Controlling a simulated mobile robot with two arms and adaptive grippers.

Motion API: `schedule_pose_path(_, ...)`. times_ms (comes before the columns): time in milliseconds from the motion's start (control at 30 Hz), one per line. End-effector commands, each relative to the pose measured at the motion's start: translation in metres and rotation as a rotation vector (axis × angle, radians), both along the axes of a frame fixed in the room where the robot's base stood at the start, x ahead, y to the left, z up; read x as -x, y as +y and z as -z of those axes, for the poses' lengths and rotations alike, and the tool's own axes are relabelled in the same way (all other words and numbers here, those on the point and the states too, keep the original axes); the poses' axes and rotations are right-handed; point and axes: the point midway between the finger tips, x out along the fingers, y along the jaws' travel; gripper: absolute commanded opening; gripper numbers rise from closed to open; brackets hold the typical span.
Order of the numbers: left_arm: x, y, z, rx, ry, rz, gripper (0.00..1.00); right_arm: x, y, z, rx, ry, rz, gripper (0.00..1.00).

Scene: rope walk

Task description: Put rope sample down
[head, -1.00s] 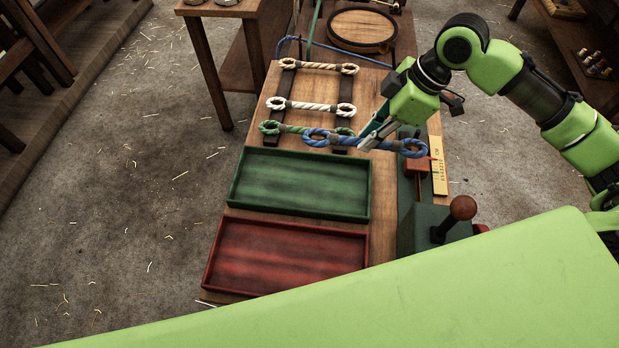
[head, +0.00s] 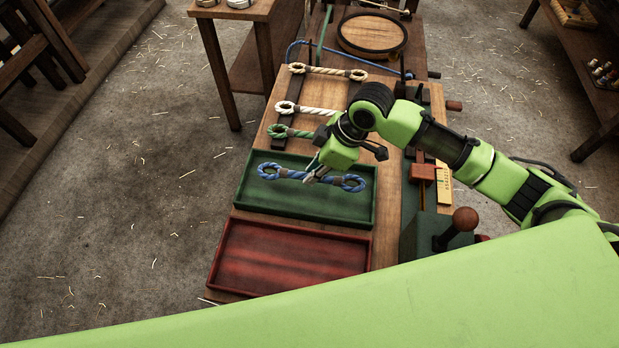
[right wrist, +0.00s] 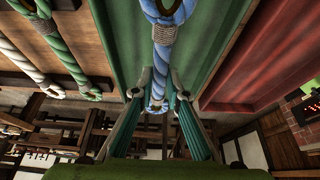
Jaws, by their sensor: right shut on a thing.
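The blue rope sample (head: 292,174), with an eye at each end, is over the green tray (head: 290,204) in the head view. My right gripper (head: 313,178) is shut on its middle. I cannot tell whether the rope touches the tray floor. In the right wrist view the blue rope (right wrist: 164,38) runs between the two fingers (right wrist: 160,85), with the green tray (right wrist: 205,35) behind it. The rest of the green tray is empty. My left gripper is not in view.
An empty red tray (head: 285,262) lies in front of the green one. Behind stand rope samples on dark rails: green (head: 295,132), white (head: 308,109) and cream (head: 325,71). A lever with a round knob (head: 465,218) stands at the right.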

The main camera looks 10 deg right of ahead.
Motion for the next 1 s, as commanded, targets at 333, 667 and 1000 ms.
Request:
schedule_pose_path(333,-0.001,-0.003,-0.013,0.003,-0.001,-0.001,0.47,-0.001,0.01,0.037,0.001,0.002,0.001,0.0)
schedule_pose_path(667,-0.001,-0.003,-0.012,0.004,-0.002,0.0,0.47,-0.002,0.009,0.043,0.001,-0.002,0.0,0.0)
schedule_pose_path(1000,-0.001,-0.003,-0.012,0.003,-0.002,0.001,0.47,-0.002,0.009,0.045,0.001,-0.001,-0.001,0.31)
